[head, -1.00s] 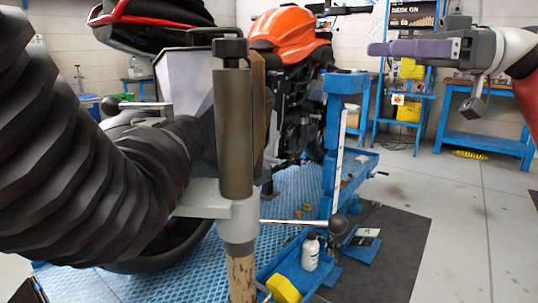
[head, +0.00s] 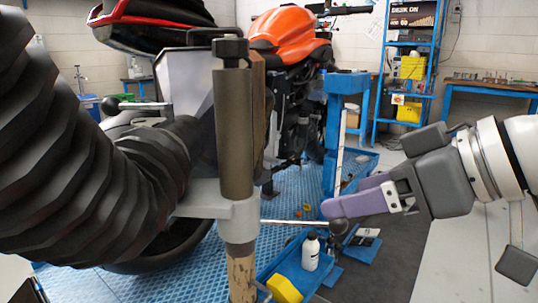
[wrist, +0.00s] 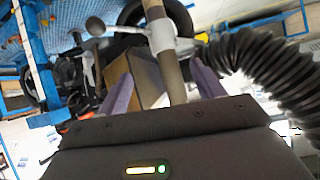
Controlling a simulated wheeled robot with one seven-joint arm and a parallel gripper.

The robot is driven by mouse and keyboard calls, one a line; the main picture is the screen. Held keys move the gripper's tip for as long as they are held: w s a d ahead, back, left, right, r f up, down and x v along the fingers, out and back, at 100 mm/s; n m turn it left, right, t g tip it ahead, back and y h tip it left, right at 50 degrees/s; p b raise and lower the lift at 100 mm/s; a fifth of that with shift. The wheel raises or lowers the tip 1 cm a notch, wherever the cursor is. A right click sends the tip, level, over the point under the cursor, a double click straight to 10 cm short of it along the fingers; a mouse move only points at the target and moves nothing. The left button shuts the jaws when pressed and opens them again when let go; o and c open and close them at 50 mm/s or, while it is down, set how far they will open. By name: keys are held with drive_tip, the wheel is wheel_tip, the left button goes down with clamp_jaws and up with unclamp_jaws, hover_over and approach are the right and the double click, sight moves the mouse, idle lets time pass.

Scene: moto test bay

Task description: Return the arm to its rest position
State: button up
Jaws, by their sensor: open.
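My gripper (head: 330,207) reaches in from the right in the head view, with its purple fingers pointing left. Its tip overlaps the ball-ended lever by the blue post in the picture; I cannot tell whether they touch. In the wrist view, the two purple fingers of my gripper (wrist: 160,75) stand apart, with nothing held between them. The grey pole and a brown panel show beyond that gap.
A thick black corrugated hose (head: 70,165) and an upright pole (head: 233,135) stand in front. A motorcycle with an orange tank (head: 290,35) is behind them. A blue tray (head: 310,283) holds a white bottle (head: 310,252). Blue shelving (head: 433,60) stands at the back.

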drive_tip(key=d+f+m+g+h, duration=0.1)
drive_tip(key=f+m+h, duration=0.3)
drive_tip(key=f, duration=1)
drive_tip(key=d+f+m+g+h, duration=0.1)
drive_tip(key=d+f+m+h, duration=0.2)
drive_tip(key=f, duration=1.1)
drive_tip(key=shift+s+d+m+h, duration=0.3)
drive_tip(key=shift+d+m+h, duration=0.1)
drive_tip(key=shift+m+h, duration=0.5)
